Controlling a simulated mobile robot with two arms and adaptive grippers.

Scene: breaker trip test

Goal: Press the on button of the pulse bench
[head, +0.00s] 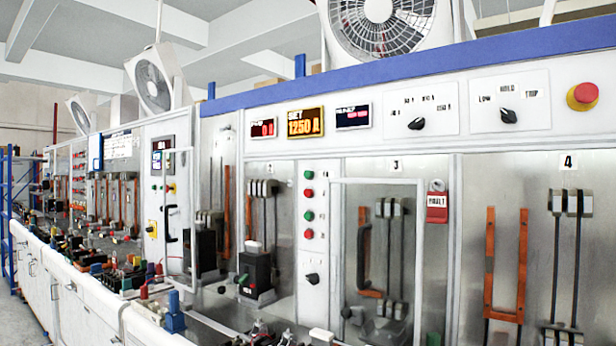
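The pulse bench (480,140) fills the right of the head view, with a blue top edge and a white upper panel. A narrow white strip on its front carries an upper green button (308,175), a red button (308,193), a lower green button (308,215) and another red button (308,234). Their labels are too small to read, so I cannot tell which green one is the on button. A black rotary knob (313,278) sits below them. The amber display (305,122) reads SET 1250 A. Neither of my grippers shows in the head view.
A red emergency stop (582,96) on yellow and two black selector knobs sit on the upper panel. A clear framed door (378,184) covers bay 3, right of the buttons. A black breaker (255,272) stands left of them. Clutter lines the front ledge. Nothing blocks the buttons.

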